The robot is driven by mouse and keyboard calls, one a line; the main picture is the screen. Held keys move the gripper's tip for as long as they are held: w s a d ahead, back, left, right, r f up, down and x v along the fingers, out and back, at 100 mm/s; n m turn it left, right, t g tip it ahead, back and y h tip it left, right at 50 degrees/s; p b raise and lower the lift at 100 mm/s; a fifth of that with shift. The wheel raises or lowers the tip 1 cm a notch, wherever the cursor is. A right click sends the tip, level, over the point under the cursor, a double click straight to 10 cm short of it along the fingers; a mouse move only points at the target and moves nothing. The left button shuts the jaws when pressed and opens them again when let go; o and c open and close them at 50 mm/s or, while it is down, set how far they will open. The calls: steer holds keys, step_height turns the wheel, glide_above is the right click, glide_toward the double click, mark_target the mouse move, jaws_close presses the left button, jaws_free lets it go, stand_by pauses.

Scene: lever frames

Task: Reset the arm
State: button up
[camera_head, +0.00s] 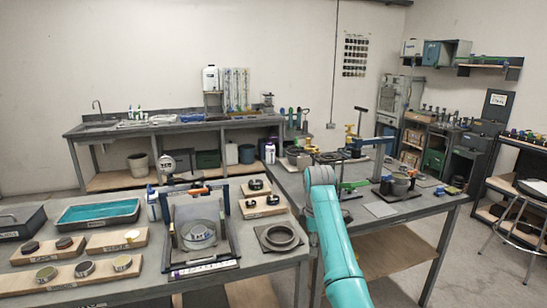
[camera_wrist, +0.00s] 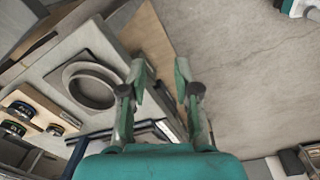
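My teal arm (camera_head: 335,245) rises from the bottom of the head view, in front of the right workbench; I cannot clearly make out the gripper there. In the wrist view a grey ring (camera_wrist: 93,86) on a square plate lies left of the fingers. The same ring shows in the head view (camera_head: 281,237) on the left bench, left of my arm.
The left bench (camera_head: 270,270) holds a teal tray (camera_head: 97,213), wooden boards with round parts, and a framed stand with a pot (camera_head: 198,235). The right bench (camera_head: 425,206) carries several tools behind my arm. A stool (camera_head: 528,200) stands far right. Floor (camera_head: 400,285) is open at lower right.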

steer(key=s+d+f+m+t, duration=0.15)
steer(key=s+f, duration=0.25)
steer(key=f, duration=0.9)
steer(key=s+d+f+m+t, duration=0.15)
steer(key=s+f, duration=0.25)
steer(key=f, duration=0.9)
steer(key=s+d+f+m+t, duration=0.1)
steer(key=s+f+m+t, duration=0.1)
steer(key=s+f, duration=0.6)
steer(key=s+f+m+t, duration=0.25)
steer(key=s+f, duration=0.25)
steer(key=s, duration=0.6)
steer(key=s+d+r+m+t, duration=0.1)
steer(key=s+r+m, duration=0.15)
steer(key=s, duration=0.95)
steer(key=s+d+r+m+t, duration=0.15)
steer(key=s+r, duration=0.25)
steer(key=s, duration=0.8)
steer(key=s+r+m+t, duration=0.2)
steer(key=s+r, duration=0.6)
steer(key=r, duration=0.3)
steer(key=s+r+m+t, duration=0.2)
steer(key=s+r+m, duration=0.1)
steer(key=s+r, duration=0.5)
step_height(320, 180, up, 3)
steer(key=shift+r, duration=0.1)
